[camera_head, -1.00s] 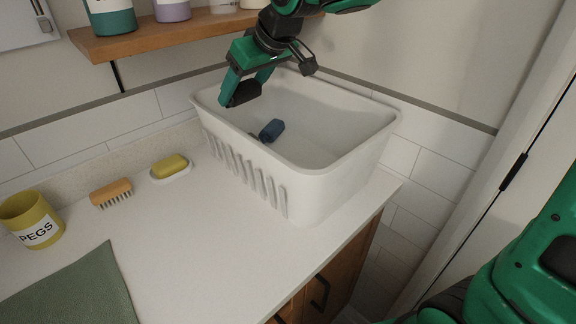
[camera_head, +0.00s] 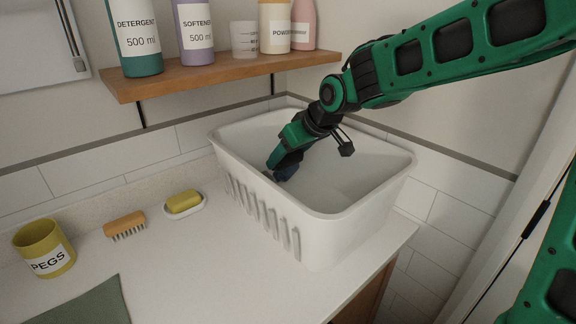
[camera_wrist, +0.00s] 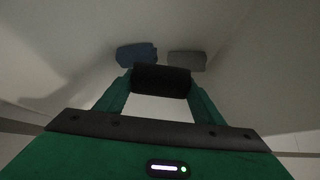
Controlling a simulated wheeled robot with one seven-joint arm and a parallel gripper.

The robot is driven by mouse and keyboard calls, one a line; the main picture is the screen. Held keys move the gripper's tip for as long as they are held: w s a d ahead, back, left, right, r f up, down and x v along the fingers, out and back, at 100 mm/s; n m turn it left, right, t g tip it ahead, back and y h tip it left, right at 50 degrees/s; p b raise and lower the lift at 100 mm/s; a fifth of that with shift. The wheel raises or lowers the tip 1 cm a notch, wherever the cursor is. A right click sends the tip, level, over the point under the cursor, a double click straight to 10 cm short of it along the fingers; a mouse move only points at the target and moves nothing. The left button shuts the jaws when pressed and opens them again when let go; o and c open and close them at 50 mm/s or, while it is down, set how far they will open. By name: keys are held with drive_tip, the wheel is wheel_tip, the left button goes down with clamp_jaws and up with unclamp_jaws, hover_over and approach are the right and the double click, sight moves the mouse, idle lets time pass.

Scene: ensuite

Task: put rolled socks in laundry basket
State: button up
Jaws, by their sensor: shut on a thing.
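The white laundry basket (camera_head: 345,207) stands on the counter. My gripper (camera_head: 279,163) reaches down inside it, near its left part. In the wrist view my gripper (camera_wrist: 161,88) is shut on a black sock roll (camera_wrist: 161,80), held between the two green fingers. A blue sock roll (camera_wrist: 137,54) and a grey sock roll (camera_wrist: 187,60) lie in the basket just beyond it. The blue roll also shows in the head view (camera_head: 286,173), partly hidden by my gripper. I cannot tell whether the black roll touches the basket floor.
A wooden shelf (camera_head: 200,79) with bottles hangs on the wall above and behind the basket. On the counter to the left are a yellow soap on a dish (camera_head: 184,202), a brush (camera_head: 125,225), a pegs pot (camera_head: 44,249) and a green cloth (camera_head: 90,305).

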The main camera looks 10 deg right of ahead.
drive_tip(key=shift+f, duration=1.3)
drive_tip(key=shift+f, duration=0.6)
drive_tip(key=o, duration=1.2)
drive_tip(key=shift+c, duration=0.2)
drive_tip(key=shift+r, duration=0.35)
drive_tip(key=v, duration=1.2)
drive_tip(key=shift+r, duration=0.25)
drive_tip(key=shift+d, duration=0.1)
